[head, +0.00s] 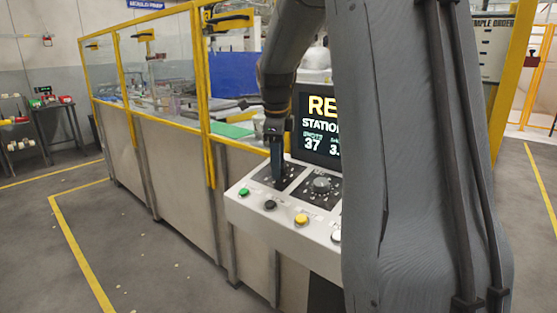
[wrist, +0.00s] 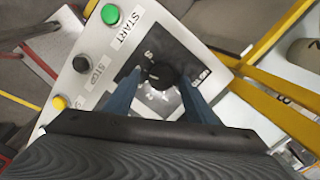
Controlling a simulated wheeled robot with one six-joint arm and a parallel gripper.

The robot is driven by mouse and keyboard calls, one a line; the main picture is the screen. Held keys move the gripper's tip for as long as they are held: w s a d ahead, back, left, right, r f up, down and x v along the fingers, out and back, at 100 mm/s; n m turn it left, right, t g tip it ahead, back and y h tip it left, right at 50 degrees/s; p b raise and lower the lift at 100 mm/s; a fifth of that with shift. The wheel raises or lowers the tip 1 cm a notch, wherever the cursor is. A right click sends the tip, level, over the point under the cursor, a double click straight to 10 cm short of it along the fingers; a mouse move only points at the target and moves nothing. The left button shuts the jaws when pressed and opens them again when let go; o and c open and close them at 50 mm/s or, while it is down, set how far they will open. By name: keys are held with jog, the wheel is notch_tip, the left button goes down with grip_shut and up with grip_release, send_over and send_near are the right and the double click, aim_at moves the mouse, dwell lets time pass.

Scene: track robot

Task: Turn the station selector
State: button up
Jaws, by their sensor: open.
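The station selector (wrist: 161,75) is a black round knob on a dark square plate, seen in the wrist view between the two blue fingers of my gripper (wrist: 160,95). The fingers are open, one on each side of the knob; I cannot tell whether they touch it. In the head view my gripper (head: 279,178) points down at the left dark plate of the white control panel (head: 285,232), and it hides the knob there. A second dial (head: 320,185), grey and round, sits on another dark plate to the right.
Green (head: 244,192), black (head: 270,205) and yellow (head: 301,219) buttons line the panel's front edge. A screen (head: 318,125) stands behind the panel, partly hidden by my arm. A yellow-framed fence (head: 208,100) runs to the left.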

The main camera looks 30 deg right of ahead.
jog(key=shift+w+a, duration=0.15)
jog(key=c, duration=1)
jog(key=shift+c, duration=0.2)
